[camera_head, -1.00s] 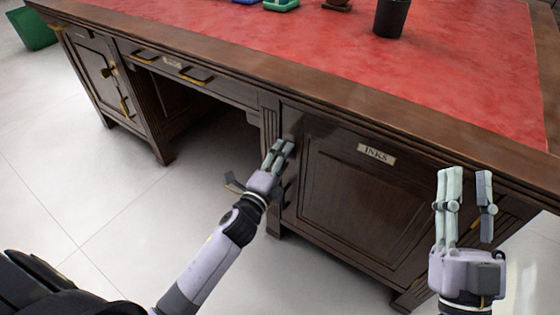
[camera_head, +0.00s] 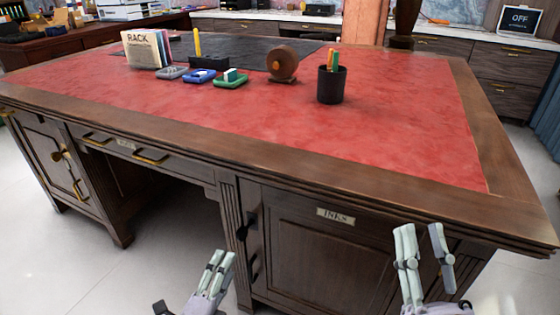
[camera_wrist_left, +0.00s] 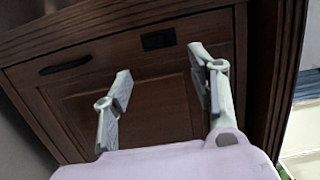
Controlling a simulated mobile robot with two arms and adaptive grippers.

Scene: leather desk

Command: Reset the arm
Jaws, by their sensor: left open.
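My left gripper (camera_head: 190,281) is at the bottom of the head view, below and left of the INKS cabinet door's dark handle (camera_head: 246,224). It is open with nothing between its fingers. In the left wrist view its open fingers (camera_wrist_left: 160,66) face a dark wooden desk front (camera_wrist_left: 158,105). My right gripper (camera_head: 421,240) is open and empty at the lower right, in front of the INKS door (camera_head: 320,262). The door looks shut. Both forearms are out of the head view.
The red-topped desk (camera_head: 300,125) holds a black pen cup (camera_head: 331,86), a brown round dispenser (camera_head: 283,64), small trays (camera_head: 230,82) and a RACK book stand (camera_head: 142,51). The desk's wooden front edge (camera_head: 270,165) lies above my grippers. Floor at the lower left (camera_head: 70,265) is clear.

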